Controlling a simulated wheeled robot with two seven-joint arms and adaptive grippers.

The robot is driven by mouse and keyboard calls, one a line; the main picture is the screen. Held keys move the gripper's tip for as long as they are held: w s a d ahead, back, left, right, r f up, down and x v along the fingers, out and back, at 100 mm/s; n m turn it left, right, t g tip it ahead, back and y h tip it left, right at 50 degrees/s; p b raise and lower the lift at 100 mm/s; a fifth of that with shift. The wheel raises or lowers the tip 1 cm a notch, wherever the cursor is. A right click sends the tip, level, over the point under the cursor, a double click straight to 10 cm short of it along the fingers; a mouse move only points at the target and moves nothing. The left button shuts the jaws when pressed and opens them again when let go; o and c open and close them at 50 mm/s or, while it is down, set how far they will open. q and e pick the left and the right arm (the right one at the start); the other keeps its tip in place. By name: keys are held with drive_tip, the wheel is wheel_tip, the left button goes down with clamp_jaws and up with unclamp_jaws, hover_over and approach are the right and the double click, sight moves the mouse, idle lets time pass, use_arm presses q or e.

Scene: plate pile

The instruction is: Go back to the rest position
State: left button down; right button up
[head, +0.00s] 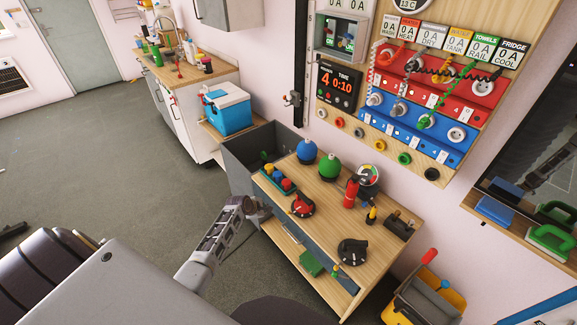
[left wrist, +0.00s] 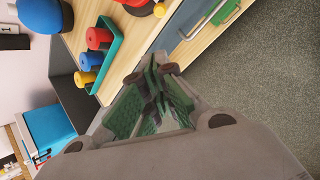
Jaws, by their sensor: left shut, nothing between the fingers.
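My left gripper (head: 250,207) is in front of the wooden workbench, near its left front edge, with nothing held. In the left wrist view its fingers (left wrist: 155,88) are closed together, and their green pads show between the grey links. The green tray with red, blue and yellow pegs (head: 279,179) lies on the bench top just beyond the gripper; it also shows in the left wrist view (left wrist: 108,58). I cannot tell the exact gap between gripper and bench edge. My right gripper is in neither view.
The bench top (head: 318,215) carries a red dial (head: 301,205), a black dial (head: 353,251), blue and green balls, and a red bottle (head: 350,192). A grey bin (head: 240,160) stands at its left end. A blue cooler (head: 226,109) is behind.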

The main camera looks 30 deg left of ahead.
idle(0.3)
use_arm(q)
drive_tip(key=a+f+m+t+y, duration=0.1)
drive_tip(key=a+f+m+y, duration=0.3)
drive_tip(key=m, duration=1.2)
drive_tip(key=s+d+f+m+g+h, duration=0.1)
drive_tip(key=s+d+f+m, duration=0.3)
drive_tip(key=s+f, duration=0.5)
drive_tip(key=s+d+f+m+g+h, duration=0.1)
drive_tip(key=s+d+f+m, duration=0.4)
drive_tip(key=s+f, duration=0.4)
drive_tip(key=s+d+f+g, duration=0.1)
drive_tip(key=s+d+f, duration=0.2)
drive_tip(key=s, duration=0.8)
drive_tip(key=s+d+f+m+g+b, duration=0.1)
drive_tip(key=s+f, duration=0.4)
drive_tip(key=s, duration=0.6)
drive_tip(key=s+d+f+m+g+h+b, duration=0.1)
drive_tip(key=s+d+f+g, duration=0.2)
drive_tip(key=s+d, duration=0.3)
drive_tip(key=s+f, duration=0.1)
drive_tip(key=s, duration=0.4)
drive_tip(key=shift+s+f, duration=0.4)
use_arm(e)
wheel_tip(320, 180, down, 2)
